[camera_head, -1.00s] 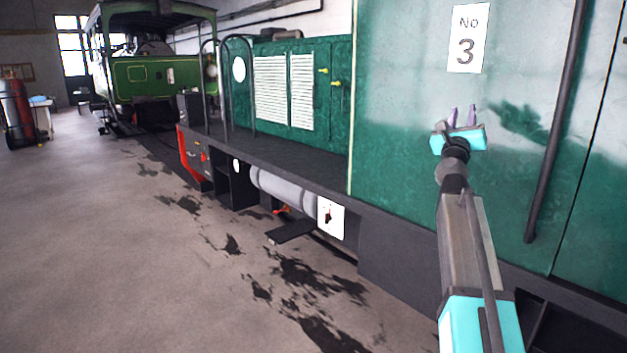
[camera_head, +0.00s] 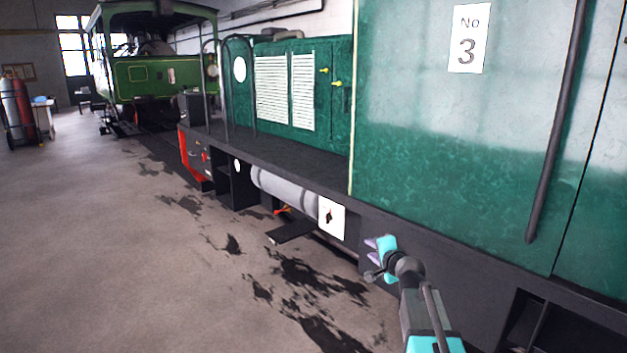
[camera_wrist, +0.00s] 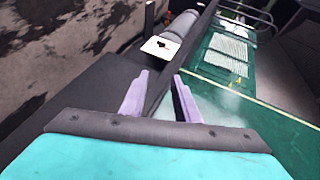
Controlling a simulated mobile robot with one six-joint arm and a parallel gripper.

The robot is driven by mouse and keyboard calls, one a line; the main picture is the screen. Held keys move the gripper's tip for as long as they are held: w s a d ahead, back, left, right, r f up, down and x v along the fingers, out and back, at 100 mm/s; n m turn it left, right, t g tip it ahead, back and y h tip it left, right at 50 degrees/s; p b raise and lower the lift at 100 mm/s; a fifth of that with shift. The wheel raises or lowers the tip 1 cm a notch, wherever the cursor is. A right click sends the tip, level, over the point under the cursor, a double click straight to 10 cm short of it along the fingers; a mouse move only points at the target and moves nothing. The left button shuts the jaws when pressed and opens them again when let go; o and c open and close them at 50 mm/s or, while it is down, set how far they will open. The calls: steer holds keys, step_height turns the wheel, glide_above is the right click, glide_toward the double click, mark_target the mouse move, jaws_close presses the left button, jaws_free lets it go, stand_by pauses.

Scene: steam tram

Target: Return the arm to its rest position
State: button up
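My gripper (camera_head: 372,258) has a cyan body and pale purple fingers. In the head view it is low beside the dark lower frame of the green tram, pointing up and left. In the wrist view (camera_wrist: 160,90) the two fingers stand apart with nothing held between them, so it is open. My arm reaches up from the bottom right of the head view. The gripper appears apart from the tram side, but the exact gap is hard to tell.
The green tram (camera_head: 440,140) with a "No 3" plate (camera_head: 468,38) fills the right. A white panel (camera_head: 331,218) and a grey cylinder (camera_head: 285,188) sit along its lower side. A dark step (camera_head: 290,232) juts out.

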steer(key=s+a+f+n+g, duration=0.2)
steer(key=s+f+n+g, duration=0.2)
steer(key=s+f, duration=0.6)
steer(key=s+a+f+n+g, duration=0.2)
steer(key=s+f+n+g, duration=0.4)
steer(key=f, duration=0.9)
steer(key=s+f+n+g+h, duration=0.1)
steer(key=s+f+g, duration=0.2)
steer(key=s+f, duration=0.6)
steer(key=s+d+f+n+g+h, duration=0.1)
steer(key=s+f+g, duration=0.2)
steer(key=s+f, duration=0.7)
steer(key=s+d+f+n+g+h, duration=0.1)
steer(key=s+f+g, duration=0.2)
steer(key=s+f, duration=0.6)
steer(key=s, duration=1.4)
steer(key=shift+s+f+n, duration=0.15)
steer(key=shift+s+n, duration=0.25)
steer(key=shift+w, duration=0.1)
